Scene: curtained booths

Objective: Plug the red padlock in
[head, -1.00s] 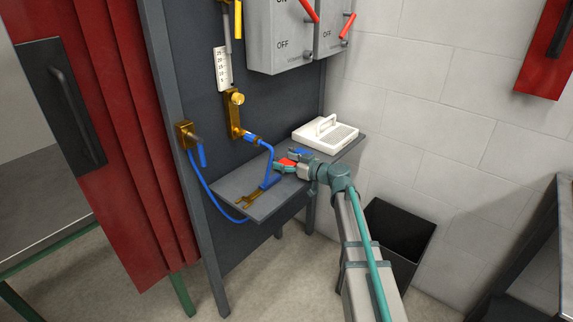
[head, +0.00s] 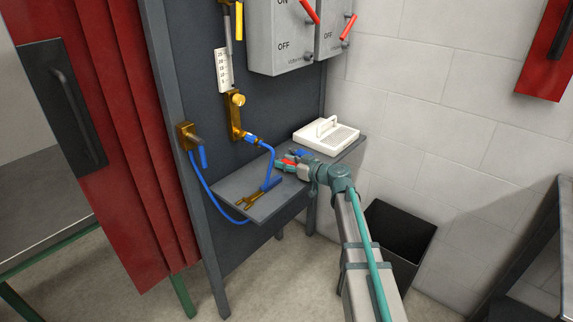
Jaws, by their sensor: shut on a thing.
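The red padlock (head: 289,161) shows as a small patch of red between the fingers of my gripper (head: 284,160). My gripper is shut on it, just above the right part of the grey shelf (head: 232,190). The fingers hide most of the padlock, so its shape and tilt cannot be told. I cannot tell whether it touches the shelf. A small blue piece (head: 299,153) shows right beside the gripper; what it belongs to is unclear.
A white perforated device with a handle (head: 326,138) stands at the shelf's back right. A brass forked tool (head: 246,199) and a blue hose (head: 270,166) lie at the left. Brass fittings (head: 234,115) and grey switch boxes (head: 285,40) are on the panel. A black bin (head: 402,228) stands below right.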

